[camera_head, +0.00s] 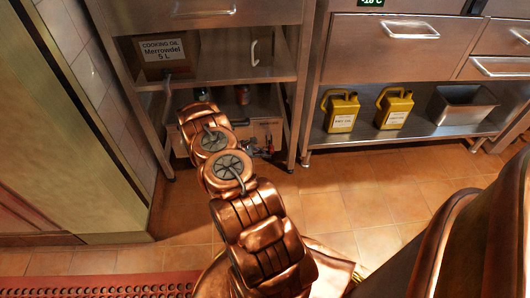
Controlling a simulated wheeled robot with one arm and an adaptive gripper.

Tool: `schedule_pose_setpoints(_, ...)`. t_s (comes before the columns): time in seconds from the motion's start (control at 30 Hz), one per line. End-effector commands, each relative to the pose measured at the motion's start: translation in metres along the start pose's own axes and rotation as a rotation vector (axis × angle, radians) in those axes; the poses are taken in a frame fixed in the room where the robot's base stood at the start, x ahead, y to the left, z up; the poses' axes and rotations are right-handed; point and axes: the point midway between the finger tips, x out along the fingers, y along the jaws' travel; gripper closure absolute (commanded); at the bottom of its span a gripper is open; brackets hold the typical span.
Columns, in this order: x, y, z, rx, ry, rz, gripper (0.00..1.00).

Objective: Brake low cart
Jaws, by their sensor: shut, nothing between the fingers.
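A low metal cart (262,130) appears to stand under the left steel counter, close to the floor, with a pale box-like front. My copper arm reaches toward it from the bottom of the view and covers its left and middle part. My gripper (266,149) is small and partly hidden behind my arm, low at the cart's front, just above the floor. It is shut and empty. I cannot tell whether it touches the cart. The cart's wheels and brake cannot be made out.
A cooking oil box (165,54) sits on the shelf above. Two yellow jugs (341,111) (394,108) and a steel bin (461,104) are on the right counter's lower shelf. The tiled floor (370,190) in front is clear. A red perforated mat (90,286) lies lower left.

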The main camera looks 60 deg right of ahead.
Motion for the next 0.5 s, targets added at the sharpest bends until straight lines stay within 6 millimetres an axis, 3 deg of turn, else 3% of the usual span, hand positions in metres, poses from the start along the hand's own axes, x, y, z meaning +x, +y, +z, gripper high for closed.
schedule_pose_setpoints(0.1, -0.006, 0.004, 0.011, 0.000, -0.001, 0.000, 1.00)
schedule_pose_setpoints(0.5, -0.012, 0.012, 0.021, 0.003, -0.002, 0.002, 1.00)
